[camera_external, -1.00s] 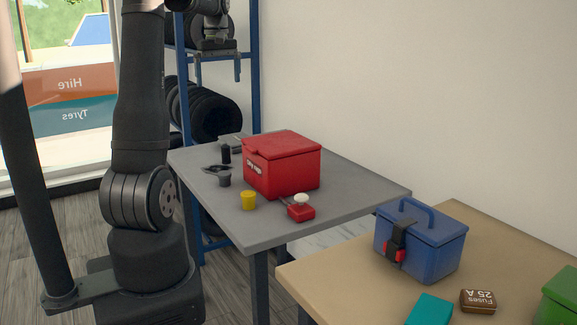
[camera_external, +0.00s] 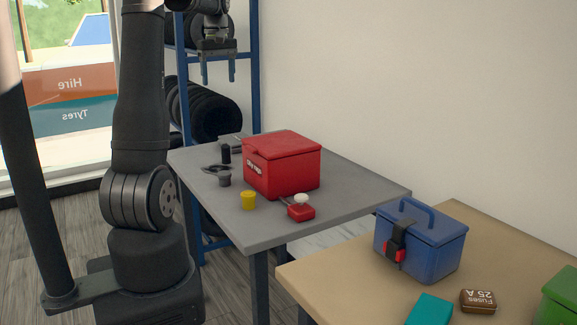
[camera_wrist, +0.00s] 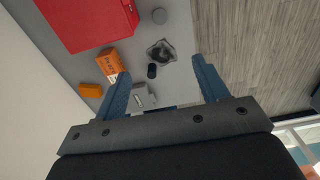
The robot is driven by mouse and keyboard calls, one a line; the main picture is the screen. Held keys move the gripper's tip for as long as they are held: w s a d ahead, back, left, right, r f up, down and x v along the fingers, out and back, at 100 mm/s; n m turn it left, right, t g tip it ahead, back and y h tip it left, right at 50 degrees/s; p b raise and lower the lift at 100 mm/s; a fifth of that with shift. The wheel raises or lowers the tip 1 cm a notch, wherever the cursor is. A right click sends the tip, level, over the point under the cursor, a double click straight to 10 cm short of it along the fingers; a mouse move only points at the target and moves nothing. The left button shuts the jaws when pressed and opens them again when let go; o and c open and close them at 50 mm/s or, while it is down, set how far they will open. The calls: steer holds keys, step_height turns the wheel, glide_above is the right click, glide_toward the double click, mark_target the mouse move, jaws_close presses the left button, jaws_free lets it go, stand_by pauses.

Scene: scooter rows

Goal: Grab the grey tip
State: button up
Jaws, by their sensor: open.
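The grey tip is most likely the small grey cup-shaped piece (camera_external: 224,181) on the grey table, left of the red box. It also shows as a grey disc (camera_wrist: 159,16) near the top of the wrist view. My gripper (camera_external: 218,76) is high above the far end of the table, pointing down, with its fingers apart and nothing between them. In the wrist view the open fingers (camera_wrist: 161,67) frame a black cylinder (camera_wrist: 152,71), well below them. The grey piece is apart from my gripper and not covered.
The red box (camera_external: 282,165) stands beside the grey piece. A dark flat item (camera_wrist: 161,51), a black cylinder (camera_external: 226,154) and a yellow cup (camera_external: 248,200) are close by. An orange box (camera_wrist: 110,62) lies behind. A blue shelf (camera_external: 256,75) with tyres stands behind the table.

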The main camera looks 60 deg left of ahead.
steer(key=n+t+h, duration=0.1)
steer(key=h, duration=0.2)
glide_above(223, 173)
steer(key=s, duration=0.3)
step_height(223, 173, down, 9)
steer(key=s+f+n+t+y, duration=0.2)
steer(key=s+f+n+t, duration=0.55)
steer(key=f+n, duration=0.2)
steer(key=s+f+n+t+y, duration=0.1)
steer(key=s+f+n+t, duration=0.6)
steer(key=f, duration=0.4)
steer(key=shift+n+t, duration=0.25)
steer(key=shift+t, duration=0.1)
steer(key=w, duration=0.4)
steer(key=w+f, duration=0.1)
steer(key=w, duration=0.3)
steer(key=w+f, duration=0.1)
steer(key=w, duration=0.3)
steer(key=shift+w+d, duration=0.2)
steer(key=shift+w, duration=0.1)
steer(key=shift+w+a+f, duration=0.15)
steer(key=shift+w, duration=1.2)
steer(key=shift+w+a+f, duration=0.1)
steer(key=shift+w+f, duration=0.05)
steer(key=shift+w, duration=1.2)
steer(key=c, duration=1)
steer(key=shift+c, duration=0.2)
